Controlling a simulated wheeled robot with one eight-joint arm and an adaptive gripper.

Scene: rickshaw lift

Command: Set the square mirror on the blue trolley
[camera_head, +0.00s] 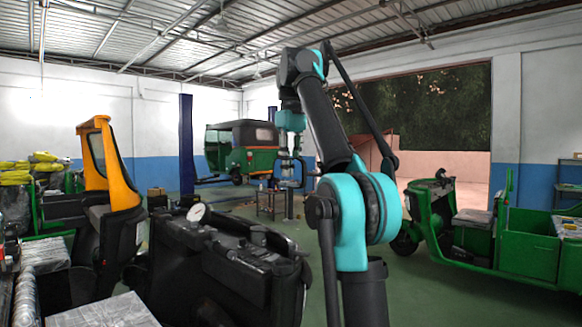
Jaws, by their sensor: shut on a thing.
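My gripper (291,182) hangs pointing down at the centre of the view, beyond the black machine. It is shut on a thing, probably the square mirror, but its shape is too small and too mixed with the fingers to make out. I cannot pick out a blue trolley for certain. A low dark stand (272,197) with small items on it is behind and below my gripper, partly hidden. Whether my gripper touches anything there I cannot tell.
A black machine (222,265) with a round white dial (196,212) fills the near left. A yellow-orange cab part (110,165) stands left. A green rickshaw (240,150) is at the back; a green cargo rickshaw (500,238) stands right. Green floor (440,295) is open at lower right.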

